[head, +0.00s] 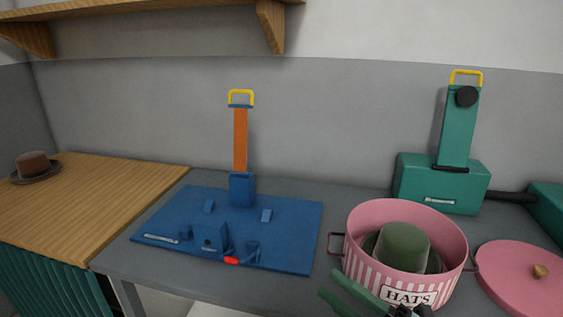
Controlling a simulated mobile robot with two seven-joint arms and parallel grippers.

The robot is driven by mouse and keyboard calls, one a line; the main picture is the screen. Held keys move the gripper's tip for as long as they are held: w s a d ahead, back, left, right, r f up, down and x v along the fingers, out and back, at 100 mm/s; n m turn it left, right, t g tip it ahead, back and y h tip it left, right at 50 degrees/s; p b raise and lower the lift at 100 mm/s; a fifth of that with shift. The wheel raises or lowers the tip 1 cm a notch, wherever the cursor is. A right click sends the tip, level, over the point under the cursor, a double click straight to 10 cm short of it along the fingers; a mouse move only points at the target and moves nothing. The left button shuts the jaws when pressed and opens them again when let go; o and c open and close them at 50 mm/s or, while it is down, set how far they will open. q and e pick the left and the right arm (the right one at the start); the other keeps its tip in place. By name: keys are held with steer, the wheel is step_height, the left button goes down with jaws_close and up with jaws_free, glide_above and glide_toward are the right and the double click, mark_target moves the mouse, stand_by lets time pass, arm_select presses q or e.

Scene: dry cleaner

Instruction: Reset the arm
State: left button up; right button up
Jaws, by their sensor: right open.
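My right gripper (329,284) is at the bottom of the head view, low in front of the pink hat box. Its two green fingers point up and left and stand apart, with nothing between them. An orange upright arm (240,140) with a yellow handle (241,96) stands at the back of a blue board (290,230) on the grey counter. A green upright arm (456,135) with a yellow handle (466,75) and a black knob stands on a green block (415,180) at the back right. My left gripper is not in view.
A pink striped box (362,222) labelled HATS holds a green hat (402,247). Its pink lid (510,275) lies to the right. A brown hat (35,165) sits on the wooden counter (100,200) at left. A wooden shelf (160,14) hangs above.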

steer(key=d+f+m+t+h, duration=0.1)
steer(key=d+f+m+h, duration=0.2)
steer(key=f+m+h, duration=0.45)
steer(key=d+f+m+t+h, duration=0.2)
steer(key=f+m+h, duration=0.3)
steer(key=f+m, duration=0.55)
steer(key=s+f+m+g+h, duration=0.2)
steer(key=s+f+m+g, duration=0.35)
steer(key=s+f, duration=0.75)
arm_select(q)
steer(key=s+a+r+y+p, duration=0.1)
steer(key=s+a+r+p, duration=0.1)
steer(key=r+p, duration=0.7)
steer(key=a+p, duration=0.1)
steer(key=p, duration=0.2)
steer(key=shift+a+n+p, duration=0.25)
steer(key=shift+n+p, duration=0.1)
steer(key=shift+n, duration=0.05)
arm_select(e)
step_height(320, 180, up, 8)
steer(key=s+d, duration=0.1)
steer(key=d, duration=0.1)
steer(key=shift+d+m+g, duration=0.3)
steer(key=shift+m+g, duration=0.05)
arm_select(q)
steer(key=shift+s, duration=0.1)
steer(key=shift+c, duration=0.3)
arm_select(e)
steer(key=shift+h, duration=0.25)
